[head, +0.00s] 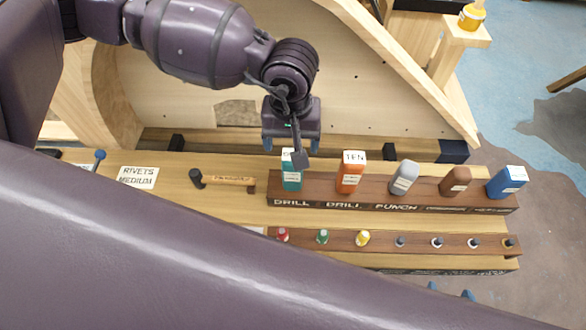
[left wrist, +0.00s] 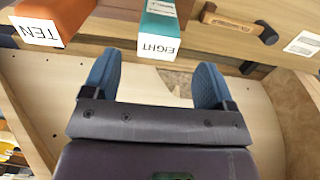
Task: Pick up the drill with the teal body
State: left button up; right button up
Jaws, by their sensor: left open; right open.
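The drill with the teal body (head: 291,181) stands upright at the left end of the dark wooden rack (head: 430,206), over the word DRILL. My left gripper (head: 291,143) is just behind it, open, and partly overlaps its white top. In the left wrist view the teal drill (left wrist: 160,25) shows its white end marked EIGHT. It lies ahead of the open left gripper (left wrist: 157,77), roughly between the lines of the two blue fingers. I cannot tell whether the fingers touch it; a gap shows in the wrist view.
An orange drill (head: 351,175) marked TEN stands right of the teal one, then grey, brown and blue tools. A wooden-handled tool (head: 228,181) lies to the left. A front rack (head: 340,247) holds several small bits. A curved wooden frame (head: 370,80) rises behind.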

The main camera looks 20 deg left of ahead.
aim_at(293, 176)
pick_arm(q)
jog(key=shift+f, duration=1.05)
notch_tip(293, 176, down, 4)
jog(key=shift+d+r, duration=0.1)
jog(key=shift+d, duration=0.05)
pick_arm(e)
jog(key=shift+w+r, duration=0.25)
jog(key=shift+w, duration=0.05)
